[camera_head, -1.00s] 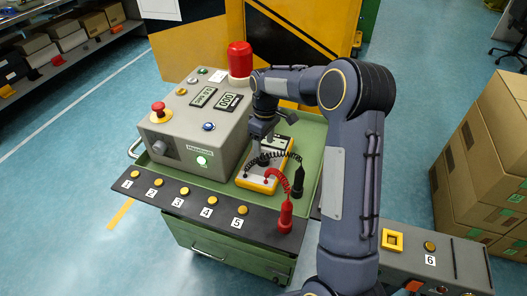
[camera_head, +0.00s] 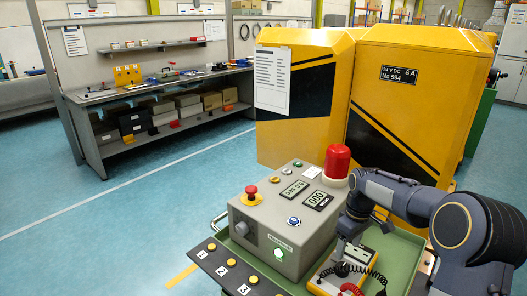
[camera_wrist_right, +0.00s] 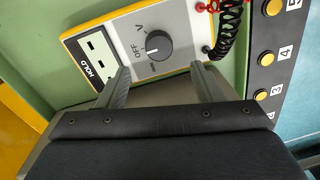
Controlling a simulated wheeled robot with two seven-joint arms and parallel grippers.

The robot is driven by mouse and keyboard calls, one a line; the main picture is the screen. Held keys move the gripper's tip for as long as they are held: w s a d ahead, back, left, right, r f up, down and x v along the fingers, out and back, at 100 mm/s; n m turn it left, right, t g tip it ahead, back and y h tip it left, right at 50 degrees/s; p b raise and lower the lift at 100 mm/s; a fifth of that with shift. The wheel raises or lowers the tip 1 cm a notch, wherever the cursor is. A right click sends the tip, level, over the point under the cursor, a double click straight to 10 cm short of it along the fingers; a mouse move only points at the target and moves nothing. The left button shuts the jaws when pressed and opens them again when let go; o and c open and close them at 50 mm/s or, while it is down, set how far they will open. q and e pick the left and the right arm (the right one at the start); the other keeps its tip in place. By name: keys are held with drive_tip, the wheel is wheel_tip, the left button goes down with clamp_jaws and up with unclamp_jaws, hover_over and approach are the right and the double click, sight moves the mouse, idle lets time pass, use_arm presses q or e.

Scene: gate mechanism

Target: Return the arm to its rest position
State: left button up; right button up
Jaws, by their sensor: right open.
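My right arm comes in from the right of the head view and bends down over the green cart. Its gripper (camera_head: 341,250) hangs over the yellow-and-white multimeter (camera_head: 326,283). In the right wrist view the gripper (camera_wrist_right: 160,82) is open, its two fingers apart with nothing held between them. The multimeter (camera_wrist_right: 125,42) lies just beyond the fingertips, its black dial (camera_wrist_right: 153,45) between them in the picture. I cannot tell whether the fingers touch the meter. My left gripper is not in view.
A grey control box (camera_head: 268,228) with a red emergency button (camera_head: 251,191) and a red beacon (camera_head: 337,161) stands beside the gripper. Numbered yellow buttons line the cart's black front strip (camera_head: 238,270). A yellow cabinet (camera_head: 405,110) stands behind. The blue floor at left is clear.

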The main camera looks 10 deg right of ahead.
drive_tip(key=s+a+r+m+t, duration=0.2)
drive_tip(key=s+r, duration=0.6)
drive_tip(key=s+a+m+t+y+p, duration=0.1)
drive_tip(key=s+a, duration=0.4)
drive_tip(key=s, duration=0.5)
drive_tip(key=s+a+m+t+y+p, duration=0.1)
drive_tip(key=s+a+m, duration=0.3)
drive_tip(key=s, duration=0.7)
drive_tip(key=shift+s+a+r+m+t+y, duration=0.15)
drive_tip(key=shift+a+r+m+t+y, duration=0.25)
drive_tip(key=shift+t, duration=0.5)
